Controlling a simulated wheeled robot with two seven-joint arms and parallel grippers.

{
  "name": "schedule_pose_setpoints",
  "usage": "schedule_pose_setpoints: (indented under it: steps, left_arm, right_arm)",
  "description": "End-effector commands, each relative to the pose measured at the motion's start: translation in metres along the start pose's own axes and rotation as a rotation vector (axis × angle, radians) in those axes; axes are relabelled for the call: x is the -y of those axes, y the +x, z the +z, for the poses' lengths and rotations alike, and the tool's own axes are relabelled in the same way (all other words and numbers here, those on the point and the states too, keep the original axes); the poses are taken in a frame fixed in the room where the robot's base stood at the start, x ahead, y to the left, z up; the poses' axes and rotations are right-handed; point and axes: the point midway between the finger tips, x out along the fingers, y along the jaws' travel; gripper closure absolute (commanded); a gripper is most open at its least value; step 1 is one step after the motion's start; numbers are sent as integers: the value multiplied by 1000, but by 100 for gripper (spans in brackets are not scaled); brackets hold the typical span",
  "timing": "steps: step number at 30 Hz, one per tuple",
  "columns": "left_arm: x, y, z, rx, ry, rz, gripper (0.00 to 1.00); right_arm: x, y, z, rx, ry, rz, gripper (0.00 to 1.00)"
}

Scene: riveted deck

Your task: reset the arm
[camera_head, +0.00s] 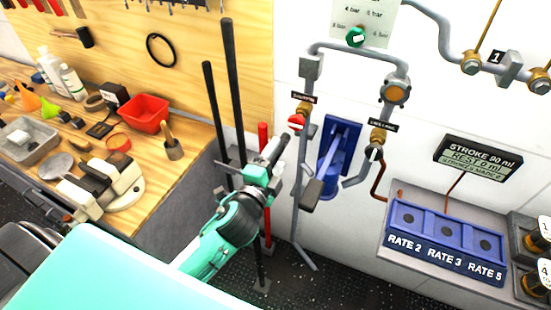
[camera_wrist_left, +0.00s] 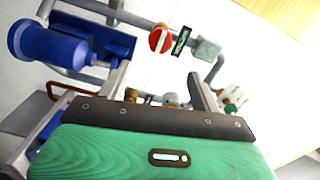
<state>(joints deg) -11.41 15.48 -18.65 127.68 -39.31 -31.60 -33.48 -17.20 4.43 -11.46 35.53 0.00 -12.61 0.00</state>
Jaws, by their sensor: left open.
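My left arm (camera_head: 215,245) is teal and comes in from the lower left of the head view. My left gripper (camera_head: 270,162) is at its end, in front of the white wall, just left of the blue lever unit. In the left wrist view the fingers of my left gripper (camera_wrist_left: 160,80) stand apart, with nothing between them held. No part of my right gripper shows.
A blue lever unit (camera_head: 340,150) and grey pipes with a red valve knob (camera_head: 297,121) are close right of the gripper. Dark upright bars (camera_head: 215,110) stand behind it. A wooden bench (camera_head: 180,185) with a red bin (camera_head: 145,112) is at left. A blue RATE panel (camera_head: 445,240) is at right.

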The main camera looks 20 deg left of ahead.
Motion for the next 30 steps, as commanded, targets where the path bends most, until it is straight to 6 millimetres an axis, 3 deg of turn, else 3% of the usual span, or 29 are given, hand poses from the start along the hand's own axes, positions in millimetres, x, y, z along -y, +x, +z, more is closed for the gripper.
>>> schedule_pose_setpoints:
  steps: [10,14,17,21,24,30]
  left_arm:
    - [-2,-1,1,6,-10,7,35]
    - [-16,-12,15,76,-117,83,35]
    - [-41,-33,35,194,-292,207,35]
    - [-86,-84,58,412,-583,427,35]
    - [-111,-122,64,553,-743,562,35]
    - [-140,-187,64,776,-950,767,35]
  right_arm:
    - [-2,0,0,0,-1,2,64]
    - [-4,0,1,1,-1,4,64]
    - [-4,0,1,1,-1,4,64]
    - [-4,0,1,1,-2,4,64]
    - [-4,0,1,1,-2,4,64]
    - [-4,0,1,1,-1,4,64]
